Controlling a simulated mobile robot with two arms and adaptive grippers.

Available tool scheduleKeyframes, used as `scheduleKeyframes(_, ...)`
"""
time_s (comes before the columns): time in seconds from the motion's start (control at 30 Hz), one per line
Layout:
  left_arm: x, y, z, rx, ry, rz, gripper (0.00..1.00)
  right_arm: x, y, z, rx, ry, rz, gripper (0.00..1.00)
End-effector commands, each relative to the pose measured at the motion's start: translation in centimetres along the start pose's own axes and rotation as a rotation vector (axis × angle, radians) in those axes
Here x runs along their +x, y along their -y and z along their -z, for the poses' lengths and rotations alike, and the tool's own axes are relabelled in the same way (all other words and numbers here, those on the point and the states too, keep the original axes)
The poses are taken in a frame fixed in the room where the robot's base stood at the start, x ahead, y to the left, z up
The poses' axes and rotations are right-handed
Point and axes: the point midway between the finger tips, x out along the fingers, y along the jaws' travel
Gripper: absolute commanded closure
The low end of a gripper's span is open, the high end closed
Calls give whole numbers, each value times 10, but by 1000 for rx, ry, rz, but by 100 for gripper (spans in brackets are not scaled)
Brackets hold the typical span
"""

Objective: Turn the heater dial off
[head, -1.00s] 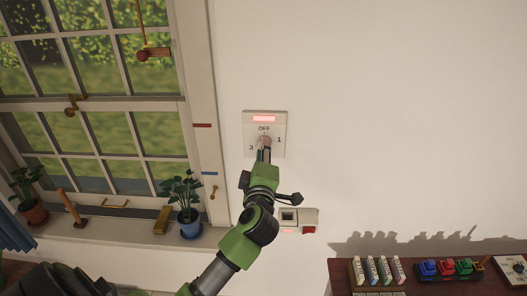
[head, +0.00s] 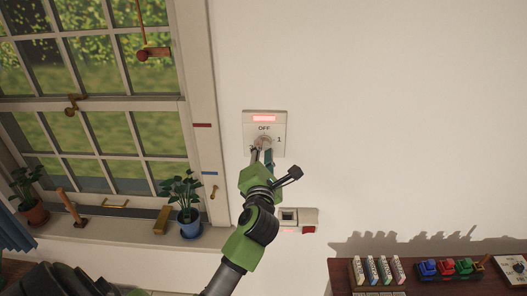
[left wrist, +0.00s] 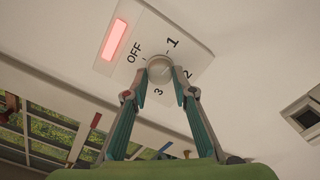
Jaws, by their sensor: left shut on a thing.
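The heater dial is a round pale knob (left wrist: 160,70) on a white wall plate (head: 279,120), marked OFF, 1, 2 and 3. A lit red strip (head: 264,118) sits above OFF on the plate; it also shows in the left wrist view (left wrist: 115,40). My left gripper (head: 262,152) is at the plate, its fingers on both sides of the knob. In the left wrist view the gripper (left wrist: 160,82) is shut on the knob. Which mark the knob points to is too small to tell. My right gripper is not in view.
A window with potted plants (head: 182,195) on its sill stands left. A small switch plate (head: 305,217) with a red button is just below the dial. The wall right of the dial is bare.

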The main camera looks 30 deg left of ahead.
Motion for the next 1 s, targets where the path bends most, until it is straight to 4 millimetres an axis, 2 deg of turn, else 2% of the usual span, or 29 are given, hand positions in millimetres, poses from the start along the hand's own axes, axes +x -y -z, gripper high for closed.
scheduleKeyframes(0.57, 0, 3, 2, -549, -5, 3, 97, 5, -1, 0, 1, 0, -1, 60)
scheduleKeyframes(1.0, 0, 5, 2, -966, -6, 2, 97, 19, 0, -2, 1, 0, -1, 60)
